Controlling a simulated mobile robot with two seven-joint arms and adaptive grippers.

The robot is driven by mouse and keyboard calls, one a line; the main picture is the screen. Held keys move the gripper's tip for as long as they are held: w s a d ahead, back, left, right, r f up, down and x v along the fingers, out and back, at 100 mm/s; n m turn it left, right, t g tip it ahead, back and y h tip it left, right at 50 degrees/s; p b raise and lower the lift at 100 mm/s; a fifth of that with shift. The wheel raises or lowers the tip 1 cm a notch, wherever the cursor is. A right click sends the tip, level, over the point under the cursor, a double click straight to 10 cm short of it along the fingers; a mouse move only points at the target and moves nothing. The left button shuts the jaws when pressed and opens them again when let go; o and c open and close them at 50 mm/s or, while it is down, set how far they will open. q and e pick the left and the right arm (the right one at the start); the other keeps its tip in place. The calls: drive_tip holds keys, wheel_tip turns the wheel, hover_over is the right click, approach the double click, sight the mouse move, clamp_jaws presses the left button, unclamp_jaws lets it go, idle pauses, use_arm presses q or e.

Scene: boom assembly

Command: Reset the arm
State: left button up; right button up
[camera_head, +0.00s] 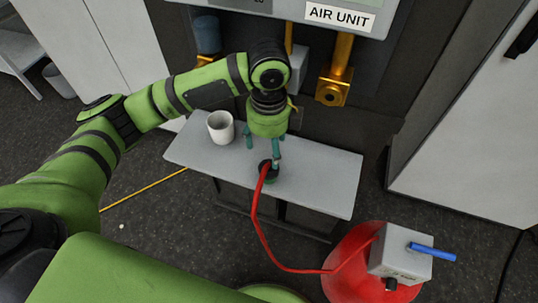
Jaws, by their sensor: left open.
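My left arm (205,85) is green and reaches in from the left, bent over the table. My left gripper (264,148) points down above the grey table (325,172), its teal fingers apart. A dark hose end (269,169) with a bit of teal on it stands on the table just below the fingers. I cannot tell whether the right-hand finger touches it. A red hose (258,215) runs from this end down to a red tank (350,260) at the lower right. My right gripper is not in view.
A white cup (221,127) stands left of the gripper. The air unit (340,17), with golden pipe fittings (333,90), is behind the table. A grey box (400,256) with a blue handle (432,251) tops the tank. The table's right part is clear.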

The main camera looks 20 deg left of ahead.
use_arm(q)
drive_tip(key=shift+r, duration=0.4)
